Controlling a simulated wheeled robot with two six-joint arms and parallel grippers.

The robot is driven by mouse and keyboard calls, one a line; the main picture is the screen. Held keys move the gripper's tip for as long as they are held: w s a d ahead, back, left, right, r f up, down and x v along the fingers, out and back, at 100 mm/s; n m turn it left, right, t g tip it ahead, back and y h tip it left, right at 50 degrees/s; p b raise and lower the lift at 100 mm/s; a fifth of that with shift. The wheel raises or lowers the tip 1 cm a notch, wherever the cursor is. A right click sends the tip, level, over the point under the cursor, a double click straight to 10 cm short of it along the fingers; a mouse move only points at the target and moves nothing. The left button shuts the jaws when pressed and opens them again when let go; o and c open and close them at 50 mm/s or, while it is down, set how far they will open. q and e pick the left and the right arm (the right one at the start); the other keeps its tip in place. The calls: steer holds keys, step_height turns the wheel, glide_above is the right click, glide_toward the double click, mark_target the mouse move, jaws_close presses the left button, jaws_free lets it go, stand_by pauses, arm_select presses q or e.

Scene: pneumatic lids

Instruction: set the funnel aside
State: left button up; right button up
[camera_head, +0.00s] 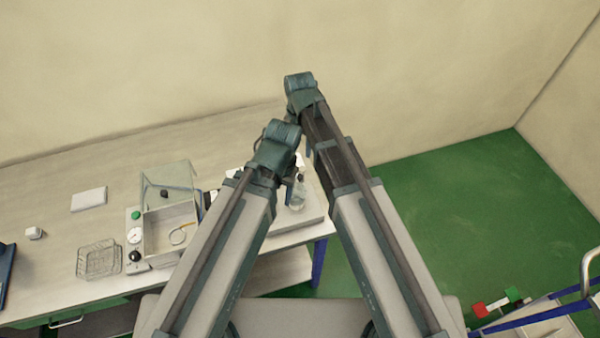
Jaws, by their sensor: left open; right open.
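A clear flask-like vessel (298,198) stands on a pale tray or board (313,214) at the right end of the bench. I cannot make out a separate funnel; something dark at the vessel's top is partly covered by my arms. My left gripper (288,182) hangs just left of the vessel, open, with its fingers hard to make out and contact unclear. My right gripper (306,150) is above and behind it, open and mostly hidden by the arms.
An open box (158,236) with a raised clear lid (168,176), a gauge and knobs stands left of my arms. A wire basket (98,260), a white pad (89,199) and a small white block (34,233) lie further left. The bench's back left is clear.

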mark_target(300, 176)
step_height(300, 176, down, 14)
steer(key=b, duration=1.3)
steer(key=shift+r+b, duration=0.1)
steer(key=shift+b, duration=0.25)
jaws_close()
stand_by(0.5)
